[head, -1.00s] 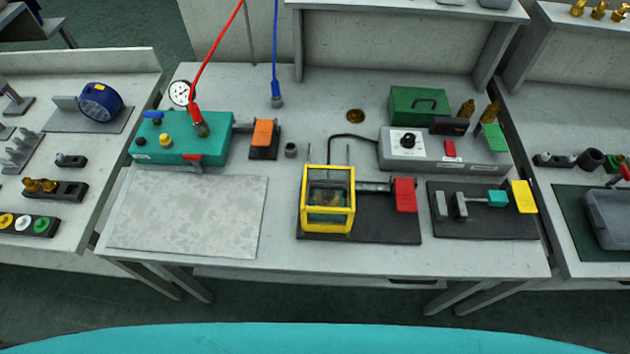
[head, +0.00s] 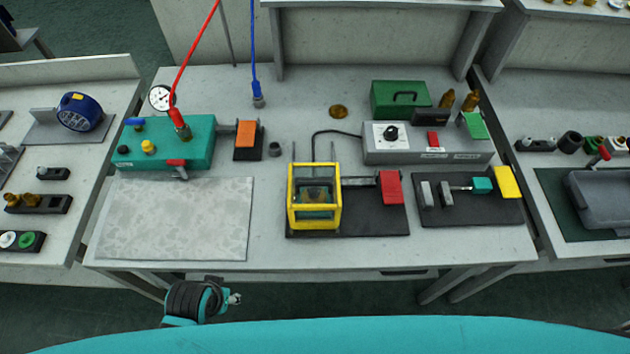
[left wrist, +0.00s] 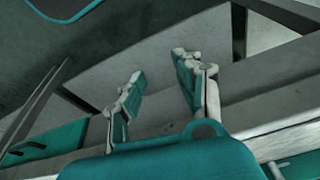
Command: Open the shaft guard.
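The shaft guard (head: 314,167) is a yellow-framed box with clear panels. It stands on a black base plate (head: 375,222) at the front middle of the table, with a shaft running right from it to a red block (head: 391,188). Part of my left arm shows below the table's front edge in the head view, well apart from the guard. In the left wrist view my left gripper (left wrist: 156,82) has its two fingers spread, with nothing between them. My right gripper is not in view.
A grey control box (head: 425,150) and green case (head: 400,99) stand behind the guard. A second black plate (head: 470,208) lies right. A bare speckled mat (head: 175,218) lies left.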

